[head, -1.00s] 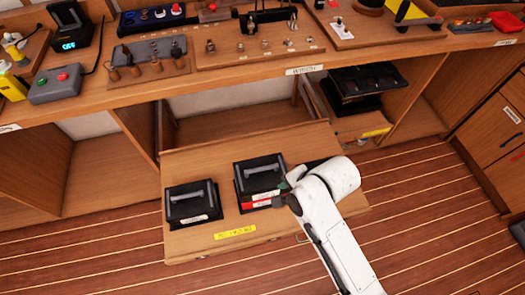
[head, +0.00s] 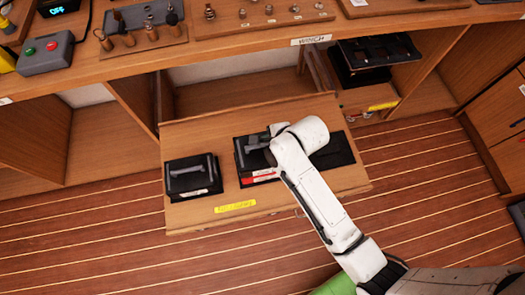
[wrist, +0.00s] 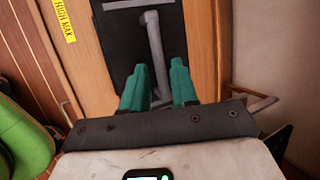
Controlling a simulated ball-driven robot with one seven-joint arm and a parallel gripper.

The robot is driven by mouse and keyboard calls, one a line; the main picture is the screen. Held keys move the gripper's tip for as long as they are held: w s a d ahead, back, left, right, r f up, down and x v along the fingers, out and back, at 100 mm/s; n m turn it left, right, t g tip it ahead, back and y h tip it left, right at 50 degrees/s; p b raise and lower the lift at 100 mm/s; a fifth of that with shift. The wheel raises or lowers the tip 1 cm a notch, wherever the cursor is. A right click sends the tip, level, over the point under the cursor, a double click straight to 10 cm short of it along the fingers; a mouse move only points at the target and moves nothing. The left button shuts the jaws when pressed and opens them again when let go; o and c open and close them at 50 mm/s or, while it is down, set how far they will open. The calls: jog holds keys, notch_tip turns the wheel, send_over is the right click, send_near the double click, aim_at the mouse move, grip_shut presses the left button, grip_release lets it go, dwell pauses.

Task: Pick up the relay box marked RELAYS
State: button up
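Black boxes with grey handles sit on a pulled-out wooden shelf: a left box (head: 193,177), a middle box (head: 243,162) with red and white labels on its front, and a dark one at right partly behind my arm (head: 338,152). I cannot read RELAYS on any label. My gripper (head: 268,137) is over the middle box, partly hidden by my wrist. In the wrist view, my gripper (wrist: 160,72) has its two teal fingers apart, one on either side of the line of a grey handle (wrist: 155,45) on a black box (wrist: 120,38). Contact with the handle cannot be told.
The shelf (head: 290,200) bears a yellow label (head: 235,207) at its front. A workbench (head: 220,50) with fittings runs above and behind. Black trays (head: 375,55) sit in a compartment to the right. Striped floor in front is clear.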

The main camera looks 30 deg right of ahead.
aim_at(263, 145)
jog(key=x, duration=0.3)
jog(key=shift+a+f, duration=0.1)
grip_shut()
dwell(0.4)
